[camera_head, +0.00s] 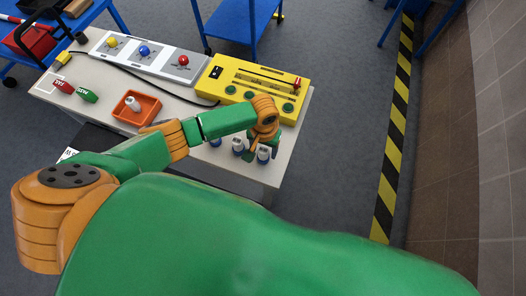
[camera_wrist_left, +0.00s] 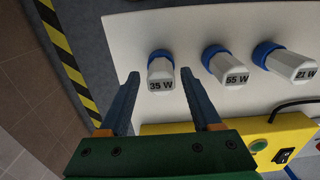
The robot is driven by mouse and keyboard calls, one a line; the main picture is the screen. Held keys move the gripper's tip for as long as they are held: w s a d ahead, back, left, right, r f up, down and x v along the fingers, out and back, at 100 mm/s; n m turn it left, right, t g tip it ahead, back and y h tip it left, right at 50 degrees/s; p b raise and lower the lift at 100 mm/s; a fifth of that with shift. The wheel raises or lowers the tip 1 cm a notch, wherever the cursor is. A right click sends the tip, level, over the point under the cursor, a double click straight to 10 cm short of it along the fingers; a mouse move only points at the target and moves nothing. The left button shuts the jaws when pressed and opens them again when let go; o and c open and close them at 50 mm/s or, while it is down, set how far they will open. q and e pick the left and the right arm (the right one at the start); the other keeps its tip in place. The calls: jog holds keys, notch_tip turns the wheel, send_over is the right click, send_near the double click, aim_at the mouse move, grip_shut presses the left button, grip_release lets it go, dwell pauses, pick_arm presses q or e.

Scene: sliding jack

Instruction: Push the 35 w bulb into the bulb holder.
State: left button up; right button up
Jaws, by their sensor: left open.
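The 35 W bulb (camera_wrist_left: 160,76) is a white, labelled bulb with a blue collar at its far end. It lies in line with the gap between the open fingers of my left gripper (camera_wrist_left: 159,80), with clear space on both sides. In the head view the left gripper (camera_head: 262,144) points down over the table's near right part, beside the 35 W bulb (camera_head: 264,154). The 55 W bulb (camera_wrist_left: 228,68) and the 21 W bulb (camera_wrist_left: 291,64) stand in the same row, with like blue collars. I cannot tell which part is the bulb holder. My right gripper is out of view.
A yellow panel (camera_head: 262,76) with green round parts lies beyond the gripper. A grey panel (camera_head: 166,60) with coloured knobs and an orange tray (camera_head: 148,112) are farther left. A black cable crosses the white table (camera_head: 190,101). Floor right of the table is clear.

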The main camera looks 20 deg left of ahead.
aim_at(264, 150)
pick_arm(q)
grip_shut()
jog(key=shift+r+p, duration=0.75)
jog(key=shift+p, duration=0.2)
dwell(0.3)
notch_tip(264, 150, up, 3)
jog(key=p, duration=0.4)
jog(key=shift+r, duration=0.15)
